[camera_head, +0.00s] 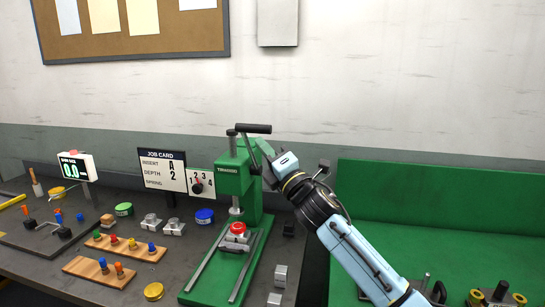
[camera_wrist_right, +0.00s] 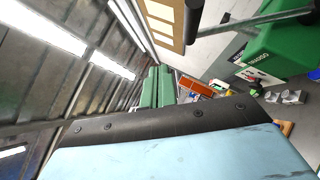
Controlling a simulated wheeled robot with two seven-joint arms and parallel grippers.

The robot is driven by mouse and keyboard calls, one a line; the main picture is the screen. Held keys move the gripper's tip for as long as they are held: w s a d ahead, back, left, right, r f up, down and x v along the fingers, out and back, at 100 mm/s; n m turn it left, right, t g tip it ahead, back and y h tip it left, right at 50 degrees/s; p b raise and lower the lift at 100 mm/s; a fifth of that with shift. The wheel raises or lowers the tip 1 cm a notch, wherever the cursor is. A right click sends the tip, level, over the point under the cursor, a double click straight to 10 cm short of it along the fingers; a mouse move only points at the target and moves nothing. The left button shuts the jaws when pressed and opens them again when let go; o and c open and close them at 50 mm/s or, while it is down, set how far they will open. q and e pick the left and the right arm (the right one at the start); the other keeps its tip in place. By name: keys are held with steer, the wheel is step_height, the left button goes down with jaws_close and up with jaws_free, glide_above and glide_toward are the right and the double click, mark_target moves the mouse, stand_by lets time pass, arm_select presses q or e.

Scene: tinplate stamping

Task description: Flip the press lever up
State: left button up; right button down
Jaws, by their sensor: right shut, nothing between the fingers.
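The green arbor press (camera_head: 236,178) stands upright on the bench in the head view. Its lever has a black grip (camera_head: 253,128), which lies about level above the press head. In the right wrist view the black grip (camera_wrist_right: 193,18) shows at the top, with a grey rod (camera_wrist_right: 255,20) running from it to the green press head (camera_wrist_right: 285,45). My right gripper (camera_head: 267,163) is shut and empty, just right of the press head and below the grip. Whether it touches the lever is unclear. My left gripper is not in view.
A red-topped piece (camera_head: 238,228) sits under the press ram. A job card sign (camera_head: 162,170) and a number dial (camera_head: 199,184) stand left of the press. Wooden peg blocks (camera_head: 125,247) and small tins lie farther left. A green panel (camera_head: 440,205) stands at the right.

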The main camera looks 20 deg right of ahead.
steer(key=shift+s+d+f, duration=0.1)
steer(key=shift+s+d, duration=0.1)
steer(key=shift+s, duration=0.65)
steer(key=shift+s+d+f, duration=0.1)
steer(key=shift+s+d, duration=0.1)
steer(key=shift+s, duration=0.6)
